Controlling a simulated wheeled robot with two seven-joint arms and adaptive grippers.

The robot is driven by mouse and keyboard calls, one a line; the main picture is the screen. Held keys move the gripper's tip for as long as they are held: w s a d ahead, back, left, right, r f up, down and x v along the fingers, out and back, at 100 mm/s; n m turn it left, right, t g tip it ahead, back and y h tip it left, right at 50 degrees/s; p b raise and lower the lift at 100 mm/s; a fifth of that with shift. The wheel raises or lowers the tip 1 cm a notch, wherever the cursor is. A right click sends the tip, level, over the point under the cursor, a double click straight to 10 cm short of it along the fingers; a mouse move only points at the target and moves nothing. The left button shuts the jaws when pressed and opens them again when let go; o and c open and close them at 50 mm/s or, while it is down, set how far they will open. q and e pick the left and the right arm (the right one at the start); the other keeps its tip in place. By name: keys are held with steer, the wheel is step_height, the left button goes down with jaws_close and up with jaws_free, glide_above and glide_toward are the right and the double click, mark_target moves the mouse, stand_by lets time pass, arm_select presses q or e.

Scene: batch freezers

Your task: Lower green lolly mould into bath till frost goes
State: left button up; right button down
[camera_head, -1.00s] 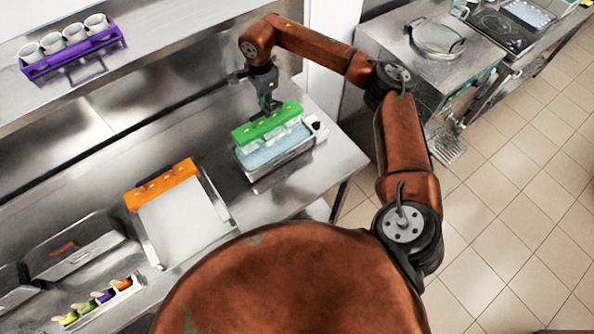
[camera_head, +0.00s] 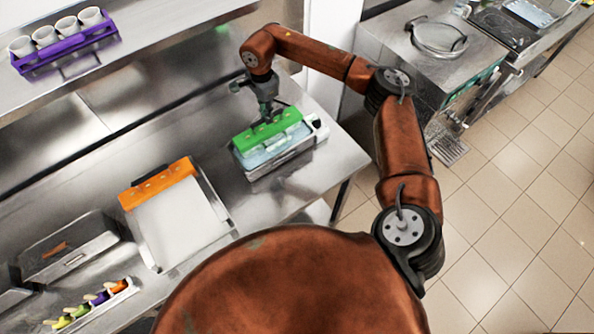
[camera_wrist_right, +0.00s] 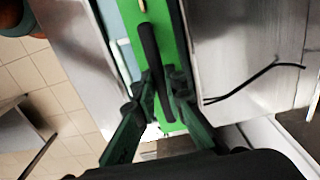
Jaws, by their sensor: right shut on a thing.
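The green lolly mould (camera_head: 270,129) sits low in the steel bath (camera_head: 284,166), at the right end of the counter. Its green top stays above the bath's rim, and its clear cups mostly show as sunk in the pale blue liquid. My right gripper (camera_head: 265,114) is above the mould, shut on its dark handle. In the right wrist view, the fingers (camera_wrist_right: 159,98) close around the black handle (camera_wrist_right: 150,55) on the green top (camera_wrist_right: 186,60). Frost on the cups cannot be made out. My left gripper is out of view.
A purple rack with white cups (camera_head: 62,47) is on the upper shelf. Bare counter lies between the tray and bath.

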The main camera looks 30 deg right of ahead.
mark_target(268, 126)
steer(key=shift+f+b, duration=1.35)
steer(key=shift+f, duration=0.95)
stand_by(5.7)
